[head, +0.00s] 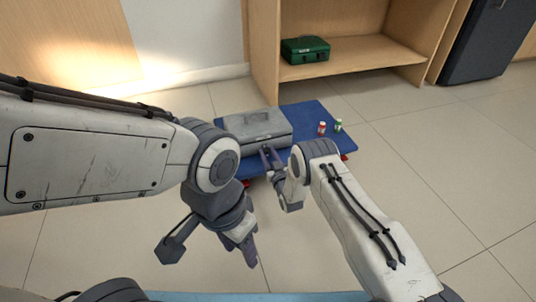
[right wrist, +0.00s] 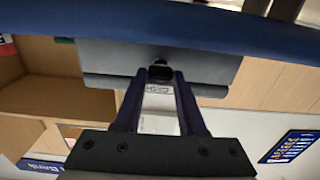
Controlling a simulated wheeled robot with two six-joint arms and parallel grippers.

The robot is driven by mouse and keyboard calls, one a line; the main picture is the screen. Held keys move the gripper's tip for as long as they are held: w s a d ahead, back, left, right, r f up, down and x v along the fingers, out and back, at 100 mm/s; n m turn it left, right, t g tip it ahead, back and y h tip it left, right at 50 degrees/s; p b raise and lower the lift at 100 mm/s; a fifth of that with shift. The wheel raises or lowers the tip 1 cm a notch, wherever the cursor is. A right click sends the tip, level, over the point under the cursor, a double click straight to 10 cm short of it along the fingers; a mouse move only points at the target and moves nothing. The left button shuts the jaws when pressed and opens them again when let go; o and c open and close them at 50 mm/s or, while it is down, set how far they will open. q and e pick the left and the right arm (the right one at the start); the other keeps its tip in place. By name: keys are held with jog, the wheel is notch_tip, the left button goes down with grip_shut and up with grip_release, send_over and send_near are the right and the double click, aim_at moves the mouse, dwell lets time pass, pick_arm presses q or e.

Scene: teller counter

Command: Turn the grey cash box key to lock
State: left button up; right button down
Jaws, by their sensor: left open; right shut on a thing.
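The grey cash box (head: 252,124) lies closed on a blue platform (head: 305,117) and also shows in the right wrist view (right wrist: 110,66), where the picture looks upside down. My right gripper (head: 268,155) is at the front of the box. In the right wrist view its fingers (right wrist: 160,78) are shut on the dark key head (right wrist: 160,70) at the box's front face. The lock and the key's shaft are hidden, so I cannot tell the key's angle. My left gripper (head: 209,252) is open and empty over the floor, well in front of the platform.
A small red-and-white item (head: 322,128) and a small green-and-white item (head: 338,125) stand right of the box on the platform. A green box (head: 305,50) sits in the wooden shelf (head: 350,60) behind. Floor at the right is clear.

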jog(key=n+p, duration=0.1)
jog(key=n, duration=0.2)
jog(key=shift+n, duration=0.4)
jog(key=n+p, duration=0.1)
jog(key=n, duration=0.3)
jog(key=shift+s+a+f+p, duration=0.1)
jog(key=shift+p, duration=0.25)
jog(key=n+p, duration=0.1)
jog(key=n, duration=0.4)
jog(key=shift+f, duration=0.1)
jog(key=n, duration=0.4)
jog(key=shift+f+n, duration=0.1)
jog(key=shift+n, duration=0.3)
jog(key=shift+c, duration=2.4)
grip_release()
jog(key=shift+p, duration=0.3)
